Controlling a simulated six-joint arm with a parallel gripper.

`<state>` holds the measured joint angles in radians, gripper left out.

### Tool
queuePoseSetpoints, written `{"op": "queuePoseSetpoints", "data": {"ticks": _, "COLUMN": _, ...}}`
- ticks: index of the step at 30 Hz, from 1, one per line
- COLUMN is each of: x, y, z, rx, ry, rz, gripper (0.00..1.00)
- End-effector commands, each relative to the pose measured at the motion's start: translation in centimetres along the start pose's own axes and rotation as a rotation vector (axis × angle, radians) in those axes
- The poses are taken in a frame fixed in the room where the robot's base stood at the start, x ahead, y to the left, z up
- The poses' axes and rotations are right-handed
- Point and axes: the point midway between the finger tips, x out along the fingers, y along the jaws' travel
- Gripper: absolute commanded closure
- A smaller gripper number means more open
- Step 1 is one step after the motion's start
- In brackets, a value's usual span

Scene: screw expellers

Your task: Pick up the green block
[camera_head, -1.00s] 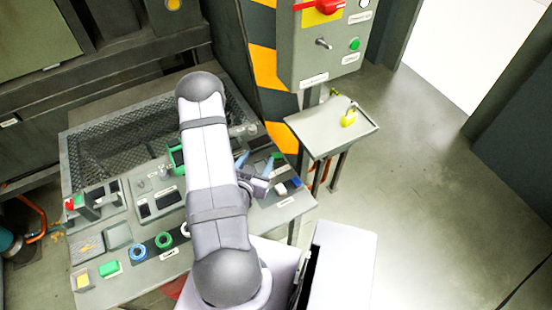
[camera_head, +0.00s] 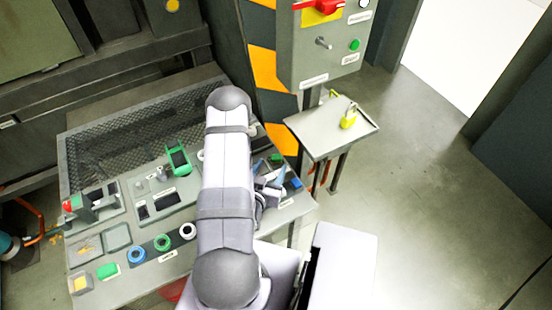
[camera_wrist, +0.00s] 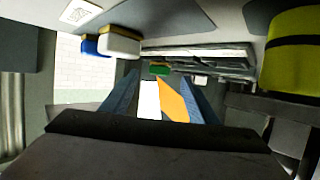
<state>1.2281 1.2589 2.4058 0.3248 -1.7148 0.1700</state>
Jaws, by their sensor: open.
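A small green block (camera_head: 276,158) sits on the right part of the workbench, just behind my gripper. In the wrist view, the green block (camera_wrist: 160,69) looks small and lies beyond the fingertips, centred between them. My gripper (camera_head: 276,177) has blue fingers and is partly hidden by my arm. In the wrist view, my gripper (camera_wrist: 160,78) is open with nothing between its fingers. Another green piece (camera_head: 107,270) lies at the front left of the bench.
A blue and white block (camera_head: 293,184) is close right of my gripper; it also shows in the wrist view (camera_wrist: 112,42). A green holder (camera_head: 178,158), several rings and a yellow piece (camera_head: 80,283) are on the bench. A tray with a yellow padlock (camera_head: 348,118) stands right.

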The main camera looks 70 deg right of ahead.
Motion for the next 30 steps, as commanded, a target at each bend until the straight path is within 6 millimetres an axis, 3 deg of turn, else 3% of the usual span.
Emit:
{"op": "queuePoseSetpoints", "data": {"ticks": 9, "x": 3.9, "y": 0.0, "z": 0.0, "rx": 0.002, "ry": 0.004, "rz": 0.001, "gripper": 0.46}}
{"op": "queuePoseSetpoints", "data": {"ticks": 20, "x": 4.6, "y": 0.0, "z": -0.1, "rx": 0.000, "ry": 0.001, "rz": -0.001, "gripper": 0.46}}
{"op": "queuePoseSetpoints", "data": {"ticks": 25, "x": 4.6, "y": 0.0, "z": -0.1, "rx": 0.000, "ry": 0.001, "rz": -0.001, "gripper": 0.86}}
{"op": "queuePoseSetpoints", "data": {"ticks": 30, "x": 4.6, "y": 0.0, "z": -0.1, "rx": 0.001, "ry": 0.002, "rz": -0.001, "gripper": 0.93}}
